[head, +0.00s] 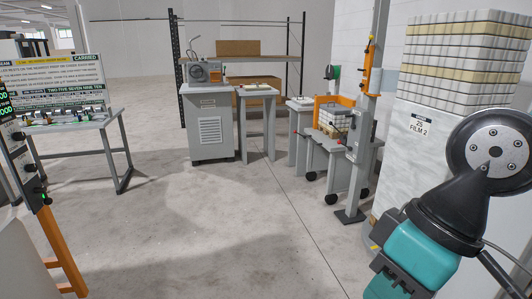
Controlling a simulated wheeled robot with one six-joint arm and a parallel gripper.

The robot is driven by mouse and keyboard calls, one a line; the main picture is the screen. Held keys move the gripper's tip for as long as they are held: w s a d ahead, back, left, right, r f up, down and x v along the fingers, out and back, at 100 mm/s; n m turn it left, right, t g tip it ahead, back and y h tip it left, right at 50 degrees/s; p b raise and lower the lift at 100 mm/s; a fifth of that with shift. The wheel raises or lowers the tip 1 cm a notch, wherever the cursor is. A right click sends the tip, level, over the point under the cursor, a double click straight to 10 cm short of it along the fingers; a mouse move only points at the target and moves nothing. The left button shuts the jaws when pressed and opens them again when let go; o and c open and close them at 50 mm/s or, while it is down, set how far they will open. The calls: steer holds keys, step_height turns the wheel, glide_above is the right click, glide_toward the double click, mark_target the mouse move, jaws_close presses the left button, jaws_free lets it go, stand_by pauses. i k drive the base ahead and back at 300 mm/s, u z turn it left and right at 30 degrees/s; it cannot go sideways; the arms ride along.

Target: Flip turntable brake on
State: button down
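I cannot pick out a turntable brake in this view. A tall stack of white and cream packs wrapped in film (408,165) stands at the right, with a label reading FILM 2 on it. Its foot and whatever bears it are largely hidden behind my arm, so I cannot make out a turntable clearly. My arm, teal and black with a round grey bolted face, fills the lower right in front of the stack. No gripper fingers show.
A grey upright post (375,75) with an orange part stands left of the stack. Behind are a grey cabinet (210,130), small tables and a shelf rack (176,60). At left are a sign board (55,78) and a grey-orange post (65,250). The middle floor (230,230) is clear.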

mark_target(338, 142)
steer(key=z, duration=0.05)
steer(key=i, duration=2.1)
steer(key=z, duration=0.45)
steer(key=i, duration=2)
steer(key=z, duration=0.35)
